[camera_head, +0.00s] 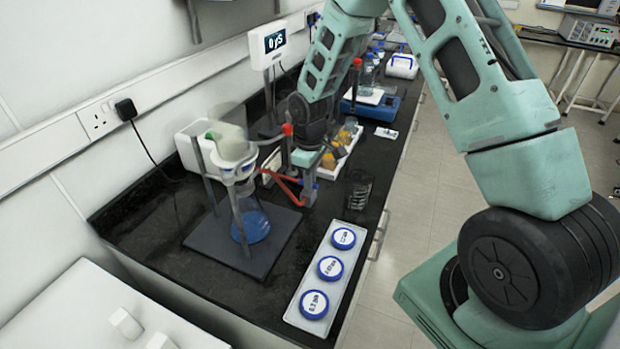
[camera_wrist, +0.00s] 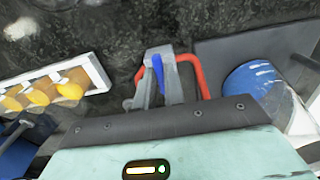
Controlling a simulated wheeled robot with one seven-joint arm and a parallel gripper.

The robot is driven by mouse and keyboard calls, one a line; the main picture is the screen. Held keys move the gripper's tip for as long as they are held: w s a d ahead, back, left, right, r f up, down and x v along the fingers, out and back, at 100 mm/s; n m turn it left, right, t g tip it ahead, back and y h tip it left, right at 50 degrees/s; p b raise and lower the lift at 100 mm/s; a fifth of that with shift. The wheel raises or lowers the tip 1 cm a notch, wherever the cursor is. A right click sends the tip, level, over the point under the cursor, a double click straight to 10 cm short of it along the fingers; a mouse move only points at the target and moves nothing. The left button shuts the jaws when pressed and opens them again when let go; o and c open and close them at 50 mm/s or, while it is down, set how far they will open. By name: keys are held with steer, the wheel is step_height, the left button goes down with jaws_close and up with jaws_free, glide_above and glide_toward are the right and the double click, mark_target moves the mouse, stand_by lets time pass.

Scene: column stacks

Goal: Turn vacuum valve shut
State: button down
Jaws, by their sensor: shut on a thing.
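My gripper (camera_head: 303,190) is low over the black bench, beside the filter stand. In the wrist view its grey fingers (camera_wrist: 160,58) are shut on a narrow blue valve handle (camera_wrist: 158,72). Red tubing (camera_wrist: 192,66) bends around the fingers; in the head view the red tubing (camera_head: 283,184) runs between the stand and my gripper. The valve's body is mostly hidden by the fingers, so I cannot tell its angle. A flask with blue liquid (camera_head: 251,224) sits on the dark stand base (camera_head: 215,246), left of my gripper; it also shows in the wrist view (camera_wrist: 253,80).
A white tray (camera_head: 300,310) with several blue-rimmed round lids lies at the front. A small wire-like holder (camera_head: 358,190) stands right of my gripper. A white rack (camera_wrist: 92,72) with orange-filled vessels is close by. A display box (camera_head: 272,44) stands behind. Bare bench lies at front left.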

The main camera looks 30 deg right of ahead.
steer(key=shift+r, duration=0.1)
steer(key=c, duration=1.5)
jaws_free()
